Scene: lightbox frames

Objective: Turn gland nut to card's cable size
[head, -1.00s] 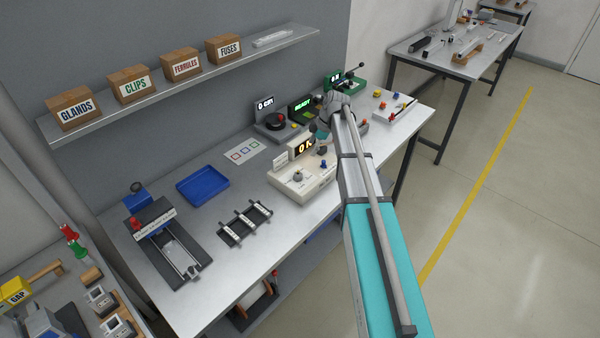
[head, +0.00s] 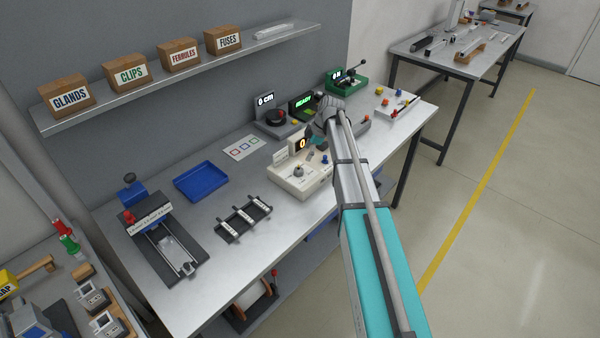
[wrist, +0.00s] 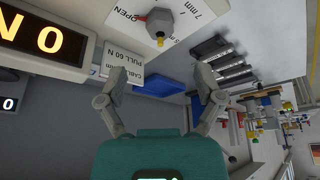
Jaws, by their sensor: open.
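The gland nut (wrist: 160,38) shows at the top of the wrist view, upside down, on a cream face marked OPEN and 7 mm. The cream tester (head: 300,180) stands on the bench in the head view, with an orange display (wrist: 45,38) reading 0 N. The white card (wrist: 125,65) beside it reads CABLE and PULL 60 N; its cable size is hidden behind my left finger. My gripper (wrist: 160,85) is open and empty, its fingers apart and clear of the nut.
A blue tray (head: 202,182), a black rack with white blocks (head: 243,218) and a blue-topped clamp fixture (head: 160,240) lie left of the tester. A 0 cm dial unit (head: 272,118) and a green device (head: 345,82) stand behind. A shelf (head: 200,75) with labelled boxes hangs above.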

